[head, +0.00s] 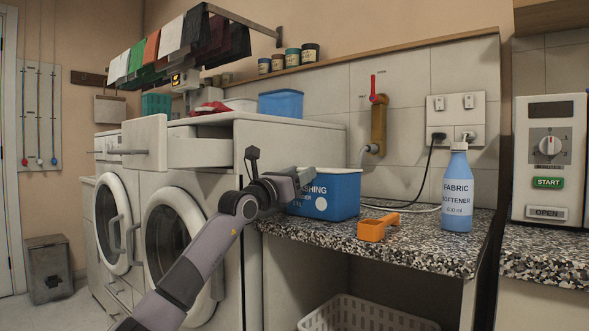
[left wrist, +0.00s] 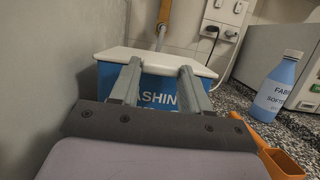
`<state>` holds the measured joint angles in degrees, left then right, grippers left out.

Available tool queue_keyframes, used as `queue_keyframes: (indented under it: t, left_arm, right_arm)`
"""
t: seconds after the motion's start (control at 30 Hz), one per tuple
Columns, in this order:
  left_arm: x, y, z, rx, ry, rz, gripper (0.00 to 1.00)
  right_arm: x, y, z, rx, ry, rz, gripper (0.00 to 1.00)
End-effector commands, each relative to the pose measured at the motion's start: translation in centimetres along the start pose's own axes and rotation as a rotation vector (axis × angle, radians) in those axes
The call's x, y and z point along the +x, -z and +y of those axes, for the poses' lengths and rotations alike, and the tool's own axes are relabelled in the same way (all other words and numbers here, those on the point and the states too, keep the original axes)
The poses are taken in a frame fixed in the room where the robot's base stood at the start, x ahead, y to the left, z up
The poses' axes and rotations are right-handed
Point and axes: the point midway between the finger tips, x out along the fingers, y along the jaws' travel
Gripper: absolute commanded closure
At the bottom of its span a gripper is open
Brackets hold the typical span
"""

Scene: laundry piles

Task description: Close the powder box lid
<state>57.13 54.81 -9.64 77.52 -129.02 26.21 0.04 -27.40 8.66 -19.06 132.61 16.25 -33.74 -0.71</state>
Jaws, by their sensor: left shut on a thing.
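The blue powder box (head: 335,198) stands on the speckled counter beside the washing machine housing, with white lettering on its front. Its white lid (left wrist: 155,57) lies across the top of the box and looks about level; I cannot tell whether it is fully seated. In the head view only a thin strip of the lid shows. My left gripper (head: 298,180) is at the box's upper left. In the left wrist view its two fingers (left wrist: 158,70) reach the lid's front edge, shut on the lid, and hide part of the box front. My right gripper is not in view.
An orange scoop (head: 376,228) lies on the counter right of the box. A blue fabric softener bottle (head: 457,190) stands farther right. A hose and cable run behind. An open drawer (head: 198,152) is at the left. The counter's front edge is close.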

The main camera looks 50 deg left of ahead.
Motion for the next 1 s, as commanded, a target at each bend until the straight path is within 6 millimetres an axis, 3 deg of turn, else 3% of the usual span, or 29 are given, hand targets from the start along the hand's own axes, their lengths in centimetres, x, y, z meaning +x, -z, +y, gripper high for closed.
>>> queue_keyframes:
  t: [0.03, 0.6, 0.63, 0.7, 1.0]
  left_arm:
    - [0.13, 1.53, -0.13, 0.0, 0.001, 0.028, 1.0]
    - [0.23, 2.01, -0.19, -0.001, 0.002, 0.029, 1.0]
    - [0.23, 2.02, -0.19, -0.001, 0.002, 0.029, 0.47]
    - [0.23, 1.93, -0.2, -0.001, 0.002, 0.027, 0.28]
    - [0.08, 1.31, -0.08, 0.0, 0.001, 0.014, 0.28]
  right_arm:
    - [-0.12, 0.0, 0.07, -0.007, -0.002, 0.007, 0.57]
    - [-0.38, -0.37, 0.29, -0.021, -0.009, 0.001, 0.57]
    - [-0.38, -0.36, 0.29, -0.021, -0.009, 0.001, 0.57]
    - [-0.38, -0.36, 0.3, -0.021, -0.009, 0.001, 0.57]
    - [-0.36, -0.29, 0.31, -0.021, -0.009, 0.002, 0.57]
